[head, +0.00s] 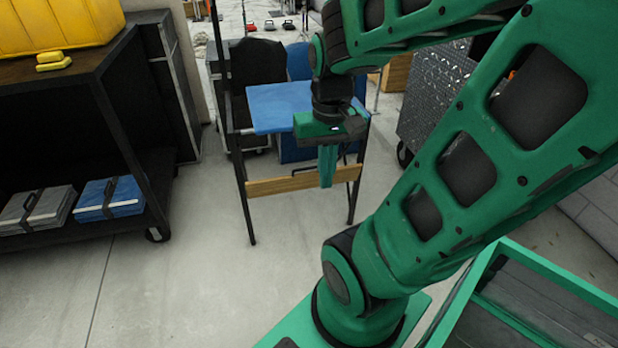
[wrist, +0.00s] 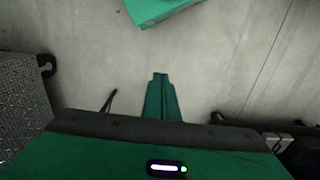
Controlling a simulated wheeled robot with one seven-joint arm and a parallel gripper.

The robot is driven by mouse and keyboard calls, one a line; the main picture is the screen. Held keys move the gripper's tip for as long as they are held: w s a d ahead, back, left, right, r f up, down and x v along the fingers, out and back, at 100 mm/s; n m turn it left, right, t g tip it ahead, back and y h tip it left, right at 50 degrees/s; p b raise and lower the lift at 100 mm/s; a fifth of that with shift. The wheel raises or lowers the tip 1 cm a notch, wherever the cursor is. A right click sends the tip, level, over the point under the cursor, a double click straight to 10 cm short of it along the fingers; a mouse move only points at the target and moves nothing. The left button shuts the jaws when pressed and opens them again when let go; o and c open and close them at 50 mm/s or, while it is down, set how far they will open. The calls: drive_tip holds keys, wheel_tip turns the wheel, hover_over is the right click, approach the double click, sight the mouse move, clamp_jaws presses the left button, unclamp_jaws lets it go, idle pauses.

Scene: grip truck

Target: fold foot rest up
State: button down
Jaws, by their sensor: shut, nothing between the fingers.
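A tall chair with a blue seat (head: 278,105) and thin black legs stands in the middle of the head view. Its foot rest, a light wooden slat (head: 275,185), spans the front legs low down. My gripper (head: 327,183) points down at the front of the chair, its green fingers shut and empty. The fingers cover part of the slat's right half; whether they touch it I cannot tell. In the wrist view my shut fingers (wrist: 160,80) hang over bare floor. The slat cannot be made out there.
A black cart (head: 120,100) with a yellow case (head: 60,25) on top and blue and grey cases below stands on the left. A metallic case on wheels (head: 432,105) stands behind on the right. The floor in front of the chair is clear on the left.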

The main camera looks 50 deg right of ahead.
drive_tip(key=w+d+f+m+t+y, duration=0.2)
drive_tip(key=w+f+m+t+y, duration=0.6)
drive_tip(key=w+f, duration=1.8)
drive_tip(key=m+t+h, duration=0.5)
drive_tip(key=m+h, duration=1.1)
drive_tip(key=m, duration=1.2)
approach(309, 175)
drive_tip(key=shift+w+d+r, duration=0.25)
drive_tip(key=shift+w+r, duration=0.05)
drive_tip(key=shift+w, duration=0.5)
drive_tip(key=shift+w+d+r, duration=0.3)
drive_tip(key=shift+w+r, duration=0.05)
drive_tip(key=shift+w, duration=0.45)
drive_tip(key=shift+w+d+r, duration=0.25)
drive_tip(key=shift+w+r, duration=0.05)
drive_tip(key=shift+w, duration=0.5)
